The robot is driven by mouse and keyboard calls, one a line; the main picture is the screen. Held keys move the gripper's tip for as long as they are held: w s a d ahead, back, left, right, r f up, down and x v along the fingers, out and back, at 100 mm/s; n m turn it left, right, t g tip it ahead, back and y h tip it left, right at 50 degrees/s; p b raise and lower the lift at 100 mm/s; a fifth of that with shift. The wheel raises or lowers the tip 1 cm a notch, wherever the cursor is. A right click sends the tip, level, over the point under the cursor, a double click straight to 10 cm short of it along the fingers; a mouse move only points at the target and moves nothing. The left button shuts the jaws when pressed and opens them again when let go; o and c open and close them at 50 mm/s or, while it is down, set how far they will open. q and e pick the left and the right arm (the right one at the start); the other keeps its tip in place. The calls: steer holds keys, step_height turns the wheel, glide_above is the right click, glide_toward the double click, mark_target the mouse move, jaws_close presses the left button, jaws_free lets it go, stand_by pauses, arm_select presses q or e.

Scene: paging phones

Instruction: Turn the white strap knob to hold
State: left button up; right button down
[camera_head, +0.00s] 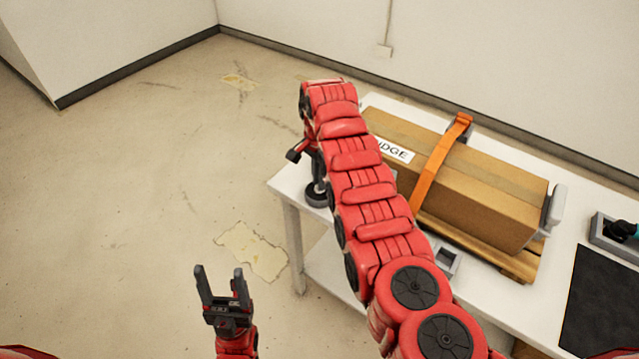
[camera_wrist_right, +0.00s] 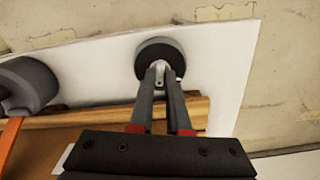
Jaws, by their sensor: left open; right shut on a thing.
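A cardboard box (camera_head: 480,190) with an orange strap (camera_head: 436,170) over it lies on the white table. In the right wrist view, a small pale knob (camera_wrist_right: 160,74) stands at a round dark base (camera_wrist_right: 153,50) near the table's edge. My right gripper (camera_wrist_right: 160,80) is shut on this pale knob, its fingertips close together around it. In the head view the dark base (camera_head: 316,195) shows at the table's left end, and my right arm hides much of that area. Any marking for hold cannot be read. My left gripper (camera_head: 222,283) is open and empty, over the floor.
The white table (camera_head: 556,295) bears a wooden pallet (camera_head: 518,265) under the box, a white part (camera_head: 553,211) at the box's right end, a dark mat (camera_head: 600,300) and a grey tray (camera_head: 605,240). Open floor lies left of the table.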

steer(key=m+b, duration=0.2)
steer(key=m, duration=0.2)
steer(key=shift+m+b, duration=0.6)
steer(key=shift+m, duration=0.6)
steer(key=c, duration=0.9)
jaws_free()
steer(key=shift+r, duration=0.15)
step_height(320, 180, up, 8)
steer(key=shift+d+f+p, duration=0.15)
steer(key=shift+f+p, duration=0.1)
steer(key=shift+p, duration=0.55)
step_height(320, 180, up, 10)
steer(key=p, duration=0.9)
steer(key=shift+f, duration=0.15)
